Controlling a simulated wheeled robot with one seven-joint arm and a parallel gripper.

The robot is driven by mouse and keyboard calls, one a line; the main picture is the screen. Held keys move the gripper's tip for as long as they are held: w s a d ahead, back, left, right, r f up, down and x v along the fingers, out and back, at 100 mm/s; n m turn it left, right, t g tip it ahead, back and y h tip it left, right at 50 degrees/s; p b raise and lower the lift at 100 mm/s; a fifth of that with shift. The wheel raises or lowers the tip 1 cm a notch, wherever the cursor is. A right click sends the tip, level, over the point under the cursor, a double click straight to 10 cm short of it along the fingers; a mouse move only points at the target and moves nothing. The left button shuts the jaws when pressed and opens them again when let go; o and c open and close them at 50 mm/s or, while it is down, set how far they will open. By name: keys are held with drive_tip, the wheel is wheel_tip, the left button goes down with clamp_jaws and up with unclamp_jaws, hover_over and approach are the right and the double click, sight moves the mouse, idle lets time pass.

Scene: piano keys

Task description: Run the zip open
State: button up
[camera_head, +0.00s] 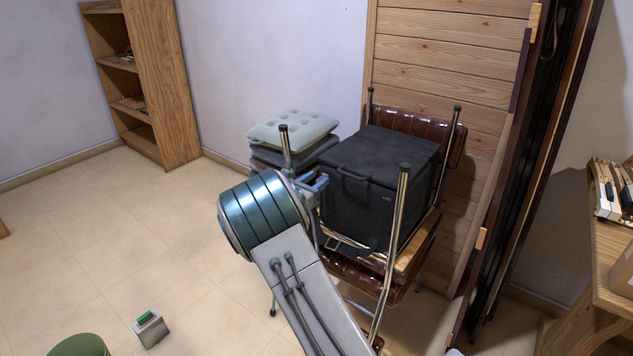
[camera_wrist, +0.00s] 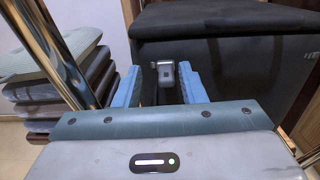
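A black cooler-like bag (camera_head: 390,157) with a soft lid and a side handle sits on an upturned brown chair. In the wrist view the bag's dark side (camera_wrist: 245,62) fills the upper right, with a lid edge running across it. A small grey zip pull (camera_wrist: 165,72) stands at the bag's near corner, just under that edge. My gripper (camera_wrist: 158,70) is open, its blue fingers either side of the pull with gaps showing. I cannot tell how deep the pull lies between them. In the head view my gripper (camera_head: 318,184) is at the bag's left side; the pull is not discernible there.
Metal chair legs (camera_head: 392,250) rise around the bag, one close to my arm. Stacked cushions (camera_head: 292,130) stand behind on the left. A wooden panel (camera_head: 440,60) backs the chair, and a wooden table (camera_head: 610,260) is at right. Floor at left is mostly clear.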

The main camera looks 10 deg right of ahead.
drive_tip(key=p+v, duration=0.1)
drive_tip(key=v, duration=1.2)
drive_tip(key=shift+s+a+p, duration=0.25)
drive_tip(key=shift+a+p, duration=0.05)
drive_tip(key=shift+p, duration=0.1)
